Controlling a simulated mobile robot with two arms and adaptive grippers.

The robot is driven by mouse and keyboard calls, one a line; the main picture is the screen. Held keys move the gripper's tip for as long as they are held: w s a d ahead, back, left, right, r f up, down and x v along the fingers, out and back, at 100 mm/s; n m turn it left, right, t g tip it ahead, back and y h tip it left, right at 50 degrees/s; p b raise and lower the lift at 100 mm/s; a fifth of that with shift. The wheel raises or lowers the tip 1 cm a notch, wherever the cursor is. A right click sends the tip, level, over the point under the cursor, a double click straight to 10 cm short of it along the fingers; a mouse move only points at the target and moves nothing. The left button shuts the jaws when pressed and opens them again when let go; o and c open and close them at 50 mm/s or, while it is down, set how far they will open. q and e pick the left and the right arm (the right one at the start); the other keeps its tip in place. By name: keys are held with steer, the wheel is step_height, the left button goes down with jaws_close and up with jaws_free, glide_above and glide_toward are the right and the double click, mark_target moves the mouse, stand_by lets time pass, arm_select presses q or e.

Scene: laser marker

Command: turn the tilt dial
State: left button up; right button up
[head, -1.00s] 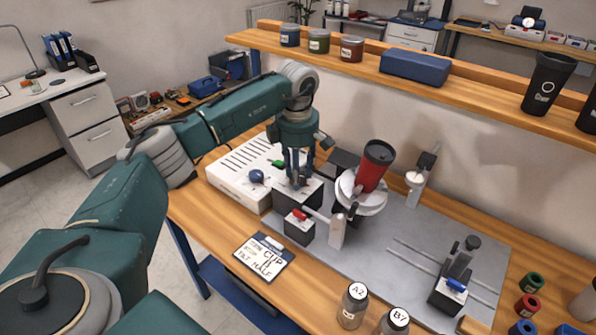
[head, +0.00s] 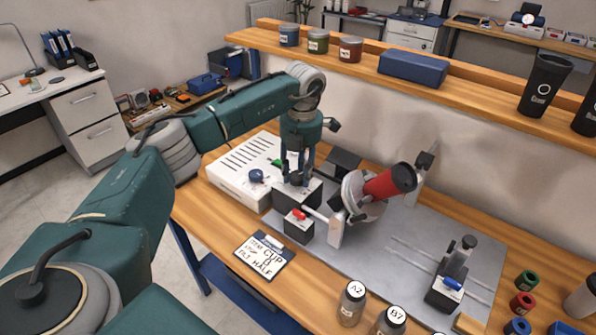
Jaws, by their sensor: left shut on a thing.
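My left gripper (head: 295,178) points down at the top of a dark block (head: 298,196) beside the white control box (head: 238,171). It is shut on the tilt dial there, which its fingers mostly hide. Right of the block, a red cup with a black rim (head: 388,182) sits in a round grey holder (head: 357,196). The cup leans far over to the right, its mouth toward the back right. A card (head: 264,256) in front reads "CUP B" and "TILT HALF". My right gripper is not in the picture.
A small block with a red lever (head: 298,226) stands just in front of the dial block. A clamp with a blue lever (head: 452,283) stands on the right of the grey plate (head: 415,222). Bottles (head: 351,305) stand at the front edge. A shelf (head: 470,99) runs behind.

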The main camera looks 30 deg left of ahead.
mark_target(300, 177)
arm_select(q)
steer(key=shift+n, duration=1.3)
steer(key=o, duration=1.2)
steer(key=r, duration=1.2)
steer(key=shift+d, duration=0.4)
